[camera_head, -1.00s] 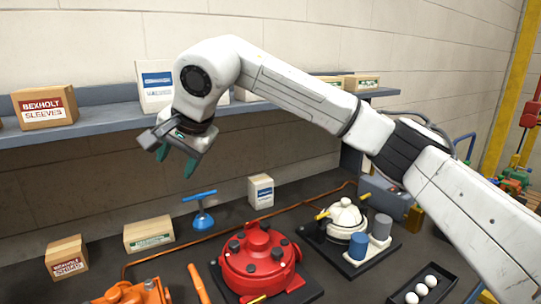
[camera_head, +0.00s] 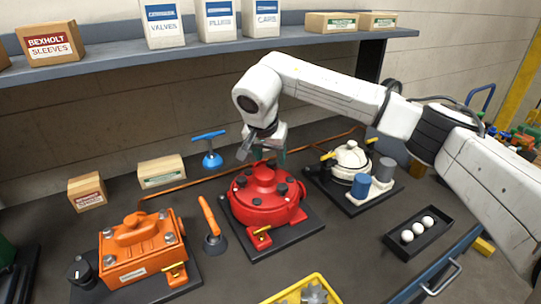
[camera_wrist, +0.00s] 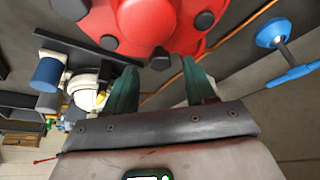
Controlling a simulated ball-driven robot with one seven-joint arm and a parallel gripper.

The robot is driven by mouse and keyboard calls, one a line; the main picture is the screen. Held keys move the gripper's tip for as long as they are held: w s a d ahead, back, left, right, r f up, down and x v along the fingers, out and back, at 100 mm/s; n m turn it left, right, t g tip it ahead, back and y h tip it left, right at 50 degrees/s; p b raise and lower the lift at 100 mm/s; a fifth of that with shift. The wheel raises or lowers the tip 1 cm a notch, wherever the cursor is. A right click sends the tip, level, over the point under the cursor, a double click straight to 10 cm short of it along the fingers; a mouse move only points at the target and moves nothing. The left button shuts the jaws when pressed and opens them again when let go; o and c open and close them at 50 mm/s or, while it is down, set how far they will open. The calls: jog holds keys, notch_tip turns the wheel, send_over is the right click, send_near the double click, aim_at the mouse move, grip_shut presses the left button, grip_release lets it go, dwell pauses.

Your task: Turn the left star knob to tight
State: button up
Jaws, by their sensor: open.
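The red motor (camera_head: 265,213) stands on a dark base plate on the bench, with several dark knobs around its round top. One dark knob (camera_head: 241,182) is at its left side; I cannot tell for certain which is the left star knob. My gripper (camera_head: 264,155) is over the back edge of the red motor, pointing down. In the wrist view my gripper (camera_wrist: 162,80) has its two teal fingers apart and nothing between them. A dark knob (camera_wrist: 160,59) on the red motor's rim lies just beyond the fingertips, roughly centred between them; no contact is visible.
An orange motor (camera_head: 140,250) is at left and a white motor (camera_head: 347,160) at right. A blue-handled tool (camera_head: 212,158) stands behind. An orange-handled tool (camera_head: 209,216) stands beside the red motor. A shelf (camera_head: 110,58) with boxes runs above. A yellow bin (camera_head: 322,280) is in front.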

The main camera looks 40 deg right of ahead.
jog(key=shift+x, duration=0.8)
jog(key=shift+c, duration=0.2)
grip_shut()
